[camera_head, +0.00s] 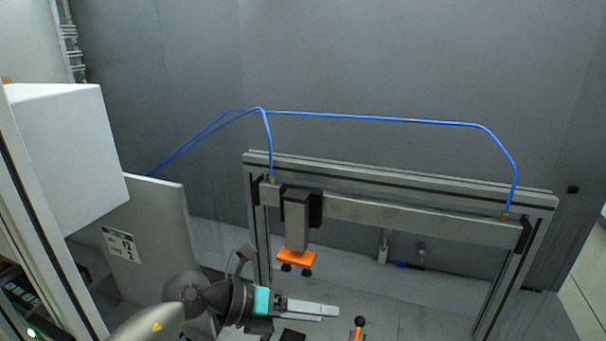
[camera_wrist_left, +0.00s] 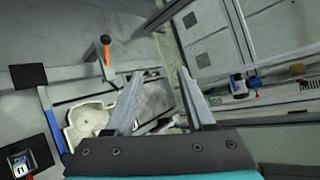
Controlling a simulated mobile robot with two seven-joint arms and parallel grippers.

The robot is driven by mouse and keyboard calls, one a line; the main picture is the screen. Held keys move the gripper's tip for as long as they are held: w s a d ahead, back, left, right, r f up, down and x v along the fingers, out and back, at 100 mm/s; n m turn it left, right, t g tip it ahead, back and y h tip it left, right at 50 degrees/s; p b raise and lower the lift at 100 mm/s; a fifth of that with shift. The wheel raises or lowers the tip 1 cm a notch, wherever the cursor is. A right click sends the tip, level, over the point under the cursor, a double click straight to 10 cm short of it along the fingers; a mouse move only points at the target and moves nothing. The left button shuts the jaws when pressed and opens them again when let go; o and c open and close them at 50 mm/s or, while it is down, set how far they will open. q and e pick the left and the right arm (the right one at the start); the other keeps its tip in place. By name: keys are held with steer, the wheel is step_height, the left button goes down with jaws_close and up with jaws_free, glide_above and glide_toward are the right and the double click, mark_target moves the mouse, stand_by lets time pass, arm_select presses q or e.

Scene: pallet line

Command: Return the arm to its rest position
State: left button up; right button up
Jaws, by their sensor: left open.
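My left arm comes in at the bottom of the head view. Its gripper (camera_head: 338,312) has two pale fingers pointing right, held in the air in front of the metal frame. In the left wrist view the fingers (camera_wrist_left: 160,78) are apart, with nothing seen held between them. My right gripper is not in view.
An aluminium frame (camera_head: 400,185) with blue hoses (camera_head: 375,117) stands ahead, carrying an orange-footed unit (camera_head: 296,257). A black-knobbed orange lever (camera_head: 358,327) is close to the gripper's right; the wrist view shows it (camera_wrist_left: 106,52) near a beige part (camera_wrist_left: 85,122). A white box (camera_head: 70,150) is left.

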arm_select(q)
step_height(320, 180, up, 13)
steer(key=w+a+n+t+h, duration=0.2)
steer(key=n+t+h, duration=0.1)
steer(key=n+t, duration=0.9)
steer(key=a+f+n+t+y, duration=0.45)
steer(key=a+n+y, duration=0.75)
steer(key=n, duration=0.4)
steer(key=s+a+f+n+g+y, duration=0.5)
steer(key=f+n+g, duration=0.1)
steer(key=f, duration=0.4)
steer(key=s+d+f+n+g+h, duration=0.1)
steer(key=s+f+n+g, duration=0.1)
steer(key=s+f+g, duration=0.6)
steer(key=s+f+n+g+h, duration=0.1)
steer(key=s+f+g, duration=0.25)
steer(key=s, duration=0.75)
step_height(320, 180, down, 33)
steer(key=s+b, duration=0.2)
steer(key=b, duration=0.9)
steer(key=s+a+f+b, duration=0.1)
steer(key=s+f+b, duration=0.3)
steer(key=s+f, duration=0.3)
steer(key=s+a+f+g+b, duration=0.1)
steer(key=s+f+b, duration=0.4)
steer(key=f, duration=1)
steer(key=s, duration=0.3)
steer(key=shift+s+a+f, duration=0.25)
steer(key=shift+s, duration=0.05)
